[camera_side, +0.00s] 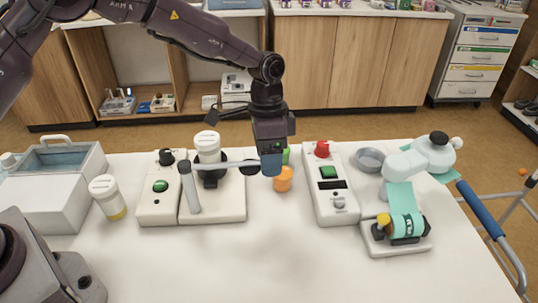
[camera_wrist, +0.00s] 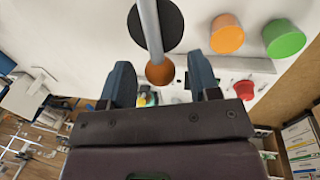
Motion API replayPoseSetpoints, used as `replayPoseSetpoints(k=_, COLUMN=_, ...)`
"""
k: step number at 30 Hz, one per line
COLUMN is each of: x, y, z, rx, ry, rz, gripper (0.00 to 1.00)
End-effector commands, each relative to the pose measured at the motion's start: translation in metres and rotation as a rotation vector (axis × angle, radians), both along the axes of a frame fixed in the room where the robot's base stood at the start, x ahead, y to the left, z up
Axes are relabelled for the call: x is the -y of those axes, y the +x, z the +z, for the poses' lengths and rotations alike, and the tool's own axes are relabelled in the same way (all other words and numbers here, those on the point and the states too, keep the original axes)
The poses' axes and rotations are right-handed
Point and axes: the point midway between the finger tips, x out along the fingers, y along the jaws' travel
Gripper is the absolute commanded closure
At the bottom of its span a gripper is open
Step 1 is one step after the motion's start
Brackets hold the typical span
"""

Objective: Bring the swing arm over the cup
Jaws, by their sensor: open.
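In the wrist view the bar (camera_wrist: 150,30) ends in an orange-brown ball knob (camera_wrist: 159,74). My gripper (camera_side: 271,168) is open at that end; its fingers (camera_wrist: 160,70) stand on either side of the knob, with gaps visible. A black disc (camera_wrist: 168,20) shows behind the bar. An orange cup-like cylinder (camera_side: 284,182) and a green one (camera_wrist: 283,39) stand close by; which is the task's cup I cannot tell.
A control box with a red knob (camera_side: 322,149) stands right of my gripper. A capped bottle (camera_side: 106,198) stands left. The table front (camera_side: 270,265) is clear.

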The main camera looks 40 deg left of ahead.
Motion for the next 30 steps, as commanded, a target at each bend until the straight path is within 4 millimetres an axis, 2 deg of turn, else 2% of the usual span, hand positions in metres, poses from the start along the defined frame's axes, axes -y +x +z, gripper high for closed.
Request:
replayPoseSetpoints(k=1, x=0.0, y=0.0, z=0.0, rx=0.0, ry=0.0, rz=0.0, gripper=0.46)
replayPoseSetpoints(k=8, x=0.0, y=0.0, z=0.0, rx=0.0, ry=0.0, rz=0.0, gripper=0.99)
replayPoseSetpoints(k=20, x=-0.007, y=0.006, z=0.0, rx=-0.001, ry=0.0, rz=0.058, gripper=1.0)
replayPoseSetpoints(k=30, x=-0.041, y=0.028, z=0.001, rx=-0.002, ry=-0.001, rz=0.305, gripper=1.0)
